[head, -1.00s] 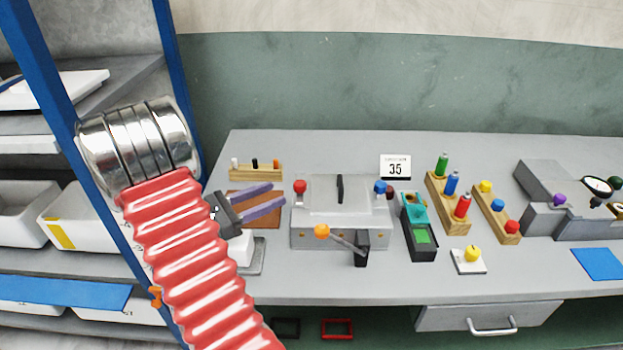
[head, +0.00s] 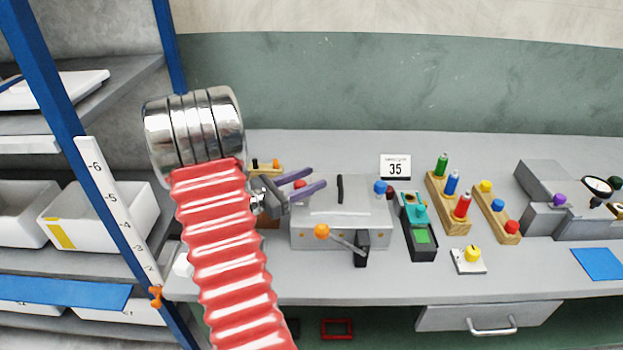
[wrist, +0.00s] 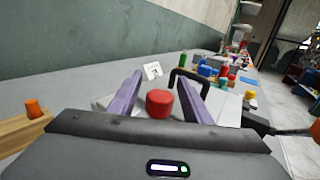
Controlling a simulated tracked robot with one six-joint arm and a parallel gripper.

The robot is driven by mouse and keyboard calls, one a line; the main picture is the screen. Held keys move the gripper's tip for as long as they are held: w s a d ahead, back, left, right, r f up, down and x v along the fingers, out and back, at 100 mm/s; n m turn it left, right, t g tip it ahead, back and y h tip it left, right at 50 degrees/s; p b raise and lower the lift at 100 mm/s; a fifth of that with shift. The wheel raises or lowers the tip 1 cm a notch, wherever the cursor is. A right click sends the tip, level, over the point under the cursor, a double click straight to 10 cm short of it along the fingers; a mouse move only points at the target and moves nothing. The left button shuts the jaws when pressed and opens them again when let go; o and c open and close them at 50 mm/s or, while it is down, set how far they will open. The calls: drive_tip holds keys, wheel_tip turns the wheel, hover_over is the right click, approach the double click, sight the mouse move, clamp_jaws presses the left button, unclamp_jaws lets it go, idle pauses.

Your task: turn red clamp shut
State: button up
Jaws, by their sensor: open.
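The red clamp knob (head: 299,184) sits at the left end of the grey press (head: 340,212). In the wrist view the red knob (wrist: 159,103) shows between the two purple fingers, closer to the camera than the press handle (wrist: 190,75). My gripper (head: 319,179) is open, with its fingers to either side of the knob. I cannot tell whether they touch it. In the head view the fingers partly cover the knob. A blue knob (head: 380,187) is at the press's right end, and an orange-tipped lever (head: 322,231) is at its front.
A wooden block with pegs (head: 264,168) stands behind my gripper. A teal and black box (head: 418,226) and wooden racks with coloured bottles (head: 448,200) stand right of the press. A blue shelf post (head: 100,180) is at the left.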

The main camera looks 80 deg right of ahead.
drive_tip(key=shift+s+d, duration=0.35)
drive_tip(key=shift+c, duration=0.7)
